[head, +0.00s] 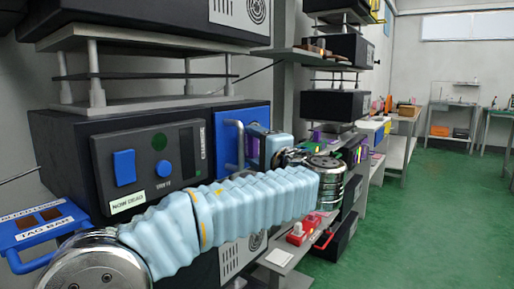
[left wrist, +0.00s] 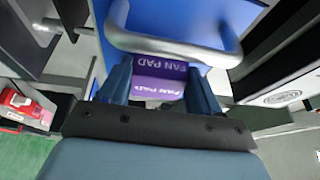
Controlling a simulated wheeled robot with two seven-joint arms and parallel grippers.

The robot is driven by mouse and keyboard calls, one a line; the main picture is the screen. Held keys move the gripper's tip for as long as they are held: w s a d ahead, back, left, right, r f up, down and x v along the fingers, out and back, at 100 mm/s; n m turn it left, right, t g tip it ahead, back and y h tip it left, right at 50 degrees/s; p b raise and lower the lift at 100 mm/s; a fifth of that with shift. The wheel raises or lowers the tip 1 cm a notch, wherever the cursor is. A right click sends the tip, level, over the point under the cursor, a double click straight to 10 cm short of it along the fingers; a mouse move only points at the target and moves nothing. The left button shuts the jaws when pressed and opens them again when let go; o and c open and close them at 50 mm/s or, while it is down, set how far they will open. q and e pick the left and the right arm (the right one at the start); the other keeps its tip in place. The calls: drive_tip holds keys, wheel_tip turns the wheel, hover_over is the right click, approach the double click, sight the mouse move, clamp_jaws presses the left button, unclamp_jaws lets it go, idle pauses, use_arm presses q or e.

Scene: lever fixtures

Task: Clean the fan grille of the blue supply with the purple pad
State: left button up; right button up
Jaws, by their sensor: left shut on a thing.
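The blue supply shows as a blue front panel (head: 228,130) with a grey metal handle (head: 235,145), set to the right of a black control unit. In the left wrist view the handle (left wrist: 175,45) crosses just beyond my fingers. The purple pad (left wrist: 158,88), lettered "FAN PAD", is between the fingers of my left gripper (left wrist: 160,84), which is shut on it. In the head view my left gripper (head: 264,146) is beside the handle, close to the blue panel; I cannot tell whether the pad touches it. The blue supply's fan grille cannot be made out. My right gripper is out of view.
The black control unit (head: 150,160) has a blue switch and a knob. Black units with pale grilles (head: 240,12) stand above. A blue holder (head: 40,228) is at the left. A red item (head: 299,232) sits on a low shelf. Green floor (head: 430,210) is clear at right.

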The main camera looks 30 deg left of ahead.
use_arm(q)
drive_tip(key=shift+a, duration=0.4)
